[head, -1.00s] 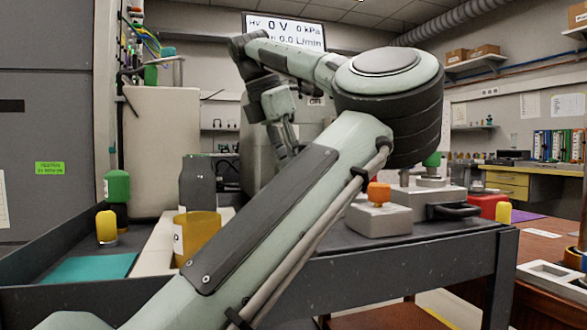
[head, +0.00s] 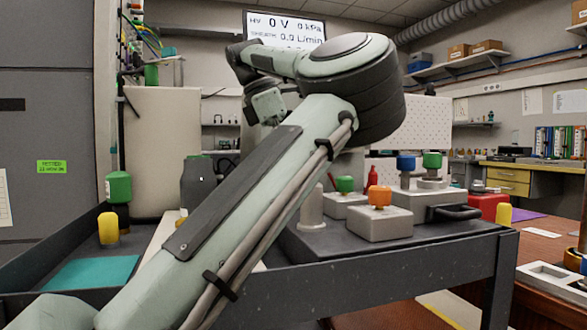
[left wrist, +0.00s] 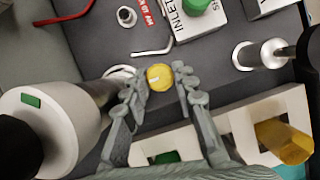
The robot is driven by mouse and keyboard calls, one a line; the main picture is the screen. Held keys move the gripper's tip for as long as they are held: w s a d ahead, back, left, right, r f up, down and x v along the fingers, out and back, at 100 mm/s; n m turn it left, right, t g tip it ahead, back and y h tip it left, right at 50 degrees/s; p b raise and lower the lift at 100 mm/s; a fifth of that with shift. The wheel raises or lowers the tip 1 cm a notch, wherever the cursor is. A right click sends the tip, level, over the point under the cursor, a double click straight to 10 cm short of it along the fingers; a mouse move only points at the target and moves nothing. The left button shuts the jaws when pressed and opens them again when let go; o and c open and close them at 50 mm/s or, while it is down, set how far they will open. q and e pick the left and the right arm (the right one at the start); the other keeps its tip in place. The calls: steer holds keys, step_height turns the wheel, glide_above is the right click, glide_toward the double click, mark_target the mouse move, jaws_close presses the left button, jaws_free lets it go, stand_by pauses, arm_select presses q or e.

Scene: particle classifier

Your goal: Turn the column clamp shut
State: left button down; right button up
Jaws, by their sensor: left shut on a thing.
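In the left wrist view the two fingers of my left gripper (left wrist: 160,82) are shut on a small round yellow knob (left wrist: 160,77) with a pale mark on top. I take this knob as part of the column clamp, but the clamp's body is not clear. A pale column (left wrist: 60,125) with a green label lies to the left of the fingers. A metal ring (left wrist: 118,73) shows at its end near the knob. In the head view my left arm crosses the middle and hides its fingertips and the knob. My right gripper is not in view.
An amber cup (left wrist: 283,142) stands in a white holder (left wrist: 240,123) right of the gripper. Blocks with orange (head: 380,195), green (head: 344,184) and blue (head: 406,163) knobs stand on the dark bench. A bent metal rod (left wrist: 155,50) lies just beyond the fingers.

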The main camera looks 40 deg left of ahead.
arm_select(q)
steer(key=c, duration=1.2)
jaws_free()
